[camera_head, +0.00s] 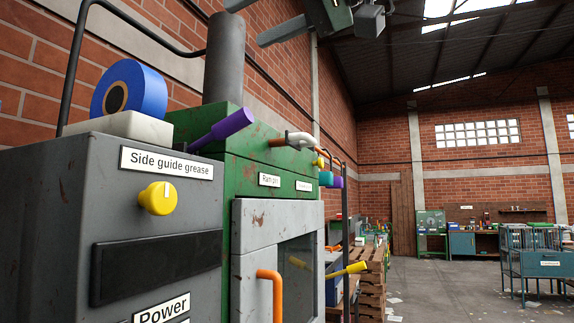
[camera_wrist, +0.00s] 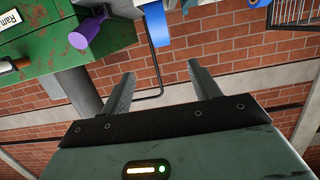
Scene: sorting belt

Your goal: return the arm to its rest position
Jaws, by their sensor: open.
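My gripper (camera_head: 244,25) shows at the top of the head view, high in front of the brick wall. In the wrist view my gripper (camera_wrist: 160,69) has its two grey fingers spread apart, with only brick wall and a dark pipe seen between them. It is open and empty. It touches nothing that I can see. Part of my arm is cut off by the top edge of the head view.
A grey cabinet (camera_head: 60,215) with a yellow knob (camera_head: 157,198) stands close at left. A blue roll (camera_head: 140,88) sits on top. Open floor (camera_head: 440,285) lies at right.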

